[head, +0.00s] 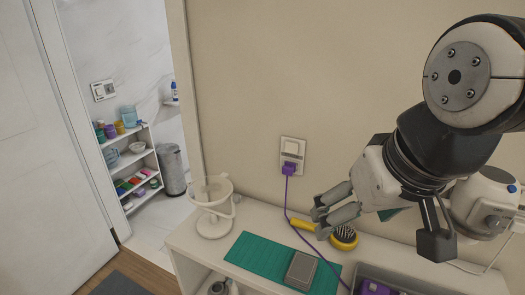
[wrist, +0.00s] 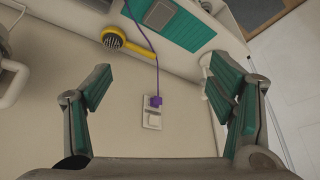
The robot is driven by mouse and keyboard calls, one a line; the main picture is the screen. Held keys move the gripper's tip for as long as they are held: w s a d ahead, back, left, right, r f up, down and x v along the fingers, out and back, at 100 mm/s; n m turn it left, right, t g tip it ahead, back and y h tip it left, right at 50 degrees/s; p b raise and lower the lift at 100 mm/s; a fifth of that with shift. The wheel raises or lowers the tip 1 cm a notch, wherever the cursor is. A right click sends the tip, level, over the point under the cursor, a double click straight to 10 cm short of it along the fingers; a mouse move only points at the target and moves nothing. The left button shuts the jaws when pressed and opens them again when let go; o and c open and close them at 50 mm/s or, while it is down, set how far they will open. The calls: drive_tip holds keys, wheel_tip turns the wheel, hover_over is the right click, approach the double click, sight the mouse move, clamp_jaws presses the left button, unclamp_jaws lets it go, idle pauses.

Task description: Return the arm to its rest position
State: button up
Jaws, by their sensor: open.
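My gripper (head: 321,218) is at the right in the head view, reaching left from my arm over the white shelf unit. It is open and empty. In the wrist view my gripper (wrist: 160,92) shows its two green-padded fingers wide apart. Between them, further off on the wall, is the outlet (wrist: 152,117) with a purple plug (wrist: 156,101) in it. In the head view the outlet (head: 293,150) and purple plug (head: 289,169) are left of my gripper, apart from it. A purple cord runs down from the plug onto the shelf top.
A yellow brush (head: 345,234) lies below my fingers. A green mat (head: 253,263) carries a grey box (head: 301,269). A white round stand (head: 212,205) is at the shelf's left end. The wall above is clear.

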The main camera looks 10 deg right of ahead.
drive_tip(key=shift+s, duration=0.6)
drive_tip(key=shift+o, duration=0.3)
idle(0.6)
